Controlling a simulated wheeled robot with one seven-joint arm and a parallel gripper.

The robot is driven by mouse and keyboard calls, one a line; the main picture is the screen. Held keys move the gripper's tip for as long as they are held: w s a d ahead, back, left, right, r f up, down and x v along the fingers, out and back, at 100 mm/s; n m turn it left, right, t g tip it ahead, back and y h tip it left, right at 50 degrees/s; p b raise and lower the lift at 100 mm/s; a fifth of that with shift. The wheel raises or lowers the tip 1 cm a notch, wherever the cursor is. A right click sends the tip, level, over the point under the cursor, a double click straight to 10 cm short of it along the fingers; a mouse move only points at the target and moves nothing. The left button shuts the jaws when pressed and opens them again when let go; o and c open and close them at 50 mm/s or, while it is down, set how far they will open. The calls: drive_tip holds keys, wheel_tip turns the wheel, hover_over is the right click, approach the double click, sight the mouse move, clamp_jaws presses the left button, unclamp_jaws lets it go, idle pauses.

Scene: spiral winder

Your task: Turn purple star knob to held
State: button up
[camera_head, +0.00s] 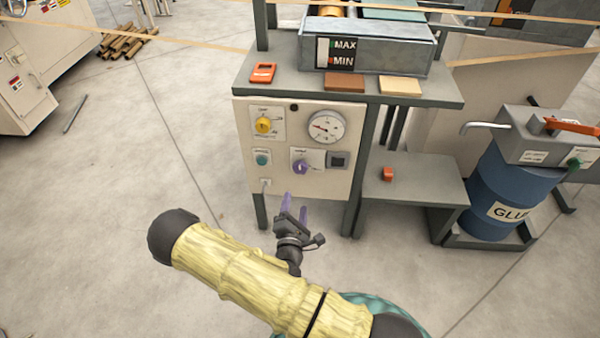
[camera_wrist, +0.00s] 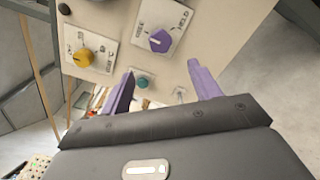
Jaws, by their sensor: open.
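The purple star knob (camera_head: 301,167) sits on a white plate at the lower middle of the control panel. It also shows in the wrist view (camera_wrist: 160,41), at the top, with lettering around it too small to read surely. My gripper (camera_head: 294,206) is in front of and below the panel. In the wrist view its two purple fingers (camera_wrist: 160,88) are spread apart with nothing between them. The knob lies beyond the fingertips, apart from them. Nothing hides the knob in either view.
The cream panel (camera_head: 330,188) also carries a yellow knob (camera_head: 264,125), a round gauge (camera_head: 326,127), a teal button (camera_head: 262,159) and a dark square switch (camera_head: 338,160). A grey shelf (camera_head: 420,187) and blue glue drum (camera_head: 490,190) stand to the right.

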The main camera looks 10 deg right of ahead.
sight(300, 170)
drive_tip(key=b+x, duration=0.3)
drive_tip(key=x, duration=1.1)
drive_tip(key=shift+w, duration=0.15)
drive_tip(key=c, duration=1)
